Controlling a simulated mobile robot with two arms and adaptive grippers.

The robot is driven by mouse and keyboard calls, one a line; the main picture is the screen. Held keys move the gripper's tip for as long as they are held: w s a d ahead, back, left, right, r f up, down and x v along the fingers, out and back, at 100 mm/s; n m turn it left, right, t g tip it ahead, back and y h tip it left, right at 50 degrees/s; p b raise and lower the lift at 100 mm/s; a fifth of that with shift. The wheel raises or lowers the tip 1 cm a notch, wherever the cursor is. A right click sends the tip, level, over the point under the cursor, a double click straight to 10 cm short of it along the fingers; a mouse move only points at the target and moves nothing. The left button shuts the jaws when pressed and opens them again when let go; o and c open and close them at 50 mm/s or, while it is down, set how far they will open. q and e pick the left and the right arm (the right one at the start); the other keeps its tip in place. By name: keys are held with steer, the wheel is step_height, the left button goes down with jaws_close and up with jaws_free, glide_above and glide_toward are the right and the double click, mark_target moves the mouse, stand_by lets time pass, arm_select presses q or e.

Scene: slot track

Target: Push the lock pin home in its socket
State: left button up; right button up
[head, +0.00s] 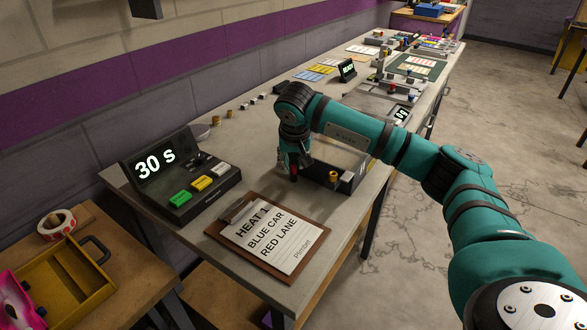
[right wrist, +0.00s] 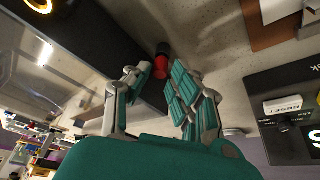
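A small red-and-black upright piece, likely the lock pin, shows in the right wrist view (right wrist: 161,65) just beyond my fingertips. It stands beside a long dark block, which also shows there (right wrist: 95,35). My right gripper (right wrist: 160,80) is open, its fingers spread on either side of the piece, with no clear grip on it. In the head view my right gripper (head: 296,160) points down at the bench, and a red and black bit (head: 293,174) shows below it. My own wrist covers much of this spot, and the socket cannot be made out. My left gripper is not in view.
A timer box (head: 180,175) reading 30 s, with several coloured buttons, stands left on the bench. A clipboard (head: 270,237) lies at the front edge. A brass-topped part (head: 333,176) is right of my gripper. Track parts and cards lie farther back.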

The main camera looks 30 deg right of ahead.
steer(key=shift+x, duration=0.9)
steer(key=shift+r, duration=0.1)
steer(key=shift+c, duration=0.4)
jaws_close()
steer(key=shift+r, duration=0.1)
